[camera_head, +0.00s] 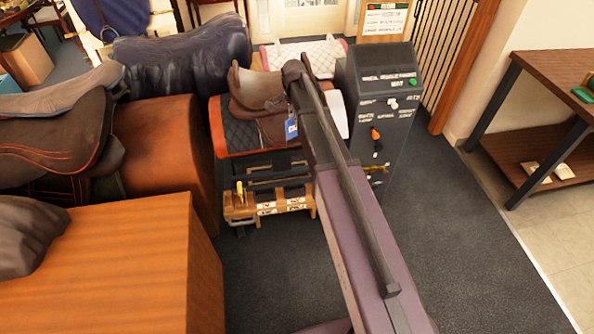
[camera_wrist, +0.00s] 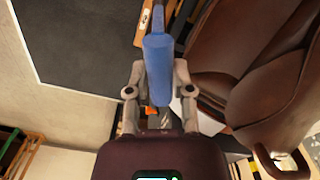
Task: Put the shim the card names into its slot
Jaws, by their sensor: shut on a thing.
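A low wooden rack (camera_head: 238,211) with pale labels stands below the saddle. Dark bars and a yellow piece (camera_head: 240,190) show on it. I cannot tell the shims or slots apart.
A dark console (camera_head: 379,80) with knobs stands right of the saddle. More saddles on stands (camera_head: 50,140) and a wooden block (camera_head: 110,260) fill the left. A wooden table (camera_head: 560,75) stands at the right. Dark floor (camera_head: 470,240) is clear between.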

